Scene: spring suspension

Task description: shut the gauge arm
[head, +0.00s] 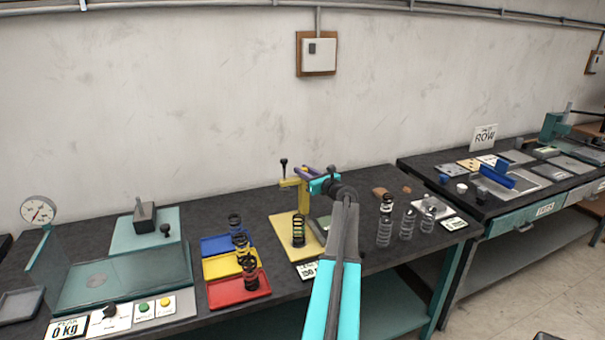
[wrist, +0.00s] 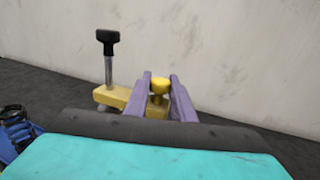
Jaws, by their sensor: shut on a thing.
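The yellow gauge arm (head: 291,184) sits at the top of a yellow post (head: 303,200) on a yellow base plate (head: 283,228). A pin with a black knob (head: 284,162) stands on the arm's left end. In the wrist view the arm (wrist: 115,96) reaches left from between my fingers, with the black-topped pin (wrist: 108,40) upright on it. My gripper (wrist: 160,80) has its purple fingers on either side of a round yellow knob (wrist: 159,86) and is shut on it. A dark spring (head: 298,231) stands on the base plate. My own arm hides part of the gauge's right side.
Blue (head: 214,246), yellow (head: 222,266) and red (head: 226,291) trays holding dark springs are left of the gauge. Several springs (head: 407,223) stand to the right. A teal press with a dial (head: 38,211) is at far left. The wall is behind.

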